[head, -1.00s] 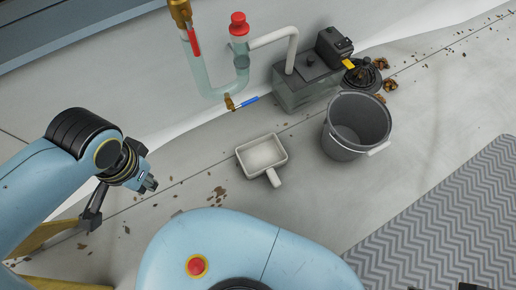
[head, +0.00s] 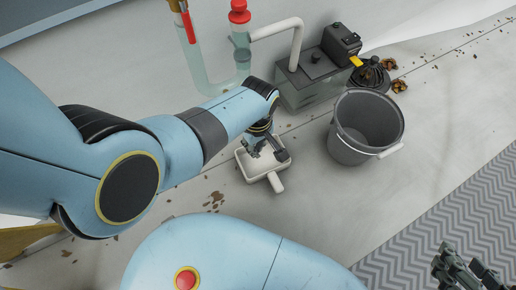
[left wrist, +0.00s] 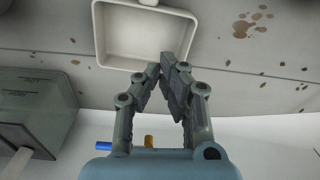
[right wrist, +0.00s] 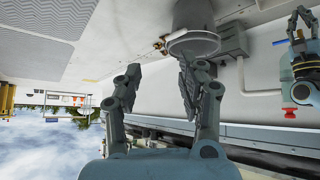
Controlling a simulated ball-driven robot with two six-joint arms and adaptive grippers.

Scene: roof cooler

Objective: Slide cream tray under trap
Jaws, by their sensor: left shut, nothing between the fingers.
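The cream tray (head: 246,174) is a shallow rectangular pan with a short handle, lying on the roof floor. It also shows at the top of the left wrist view (left wrist: 110,60). My left gripper (head: 272,152) hangs over the tray in the head view, shut and empty; its fingertips (left wrist: 168,62) meet beside the tray's near rim. I cannot tell whether they touch it. The trap (head: 239,43) is the clear U-shaped pipe with a red cap, behind the tray; my left arm hides its lower part. My right gripper (head: 466,270) is open and empty over the patterned mat, also in the right wrist view (right wrist: 158,75).
A grey bucket (head: 366,130) stands right of the tray. A pump box (head: 312,82) and a dark drain strainer (head: 371,75) are behind it. Brown leaves and debris lie around. A grey zigzag mat (head: 440,215) covers the right floor.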

